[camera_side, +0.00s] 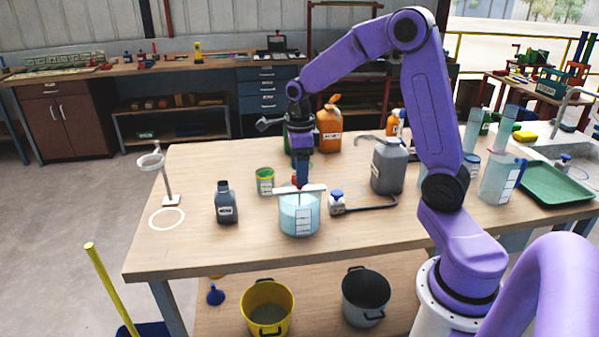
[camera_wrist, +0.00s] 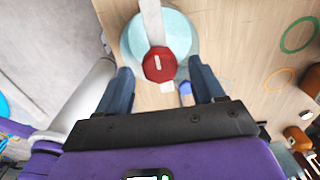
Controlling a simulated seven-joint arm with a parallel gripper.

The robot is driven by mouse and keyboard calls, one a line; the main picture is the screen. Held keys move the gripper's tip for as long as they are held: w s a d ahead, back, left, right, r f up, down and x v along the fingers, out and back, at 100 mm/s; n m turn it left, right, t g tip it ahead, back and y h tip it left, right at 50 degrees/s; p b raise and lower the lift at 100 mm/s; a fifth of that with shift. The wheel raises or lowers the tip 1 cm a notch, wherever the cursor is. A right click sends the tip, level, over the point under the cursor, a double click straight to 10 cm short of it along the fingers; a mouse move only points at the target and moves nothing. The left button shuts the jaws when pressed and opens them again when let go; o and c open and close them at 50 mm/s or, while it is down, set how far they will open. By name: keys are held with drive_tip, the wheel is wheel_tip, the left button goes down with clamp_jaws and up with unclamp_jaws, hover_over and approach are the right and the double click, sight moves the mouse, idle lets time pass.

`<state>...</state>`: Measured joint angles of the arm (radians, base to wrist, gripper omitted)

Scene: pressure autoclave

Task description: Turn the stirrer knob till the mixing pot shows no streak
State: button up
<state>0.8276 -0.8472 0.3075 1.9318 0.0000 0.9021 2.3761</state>
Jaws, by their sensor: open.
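The mixing pot (camera_side: 299,216) is a clear vessel with pale blue contents and a white scale label, standing on the wooden table. A pale bar crosses its top. The red stirrer knob (camera_wrist: 159,64) has a white mark and sits on that bar above the pot, which also shows in the wrist view (camera_wrist: 133,38). In the side view the knob is mostly hidden by my gripper (camera_side: 299,177). My gripper also shows in the wrist view (camera_wrist: 161,82), its blue fingers open on either side of the knob, apart from it. I cannot make out any streak.
A dark bottle (camera_side: 226,203) and a green-lidded tin (camera_side: 265,181) stand left of the pot. A large grey jug (camera_side: 389,167) stands behind right, and a blue-capped item (camera_side: 337,202) is close right. A ring stand (camera_side: 167,180) is far left. The front table strip is clear.

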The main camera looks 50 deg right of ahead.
drive_tip(key=shift+f, duration=0.8)
drive_tip(key=c, duration=1.1)
drive_tip(key=shift+o, duration=0.2)
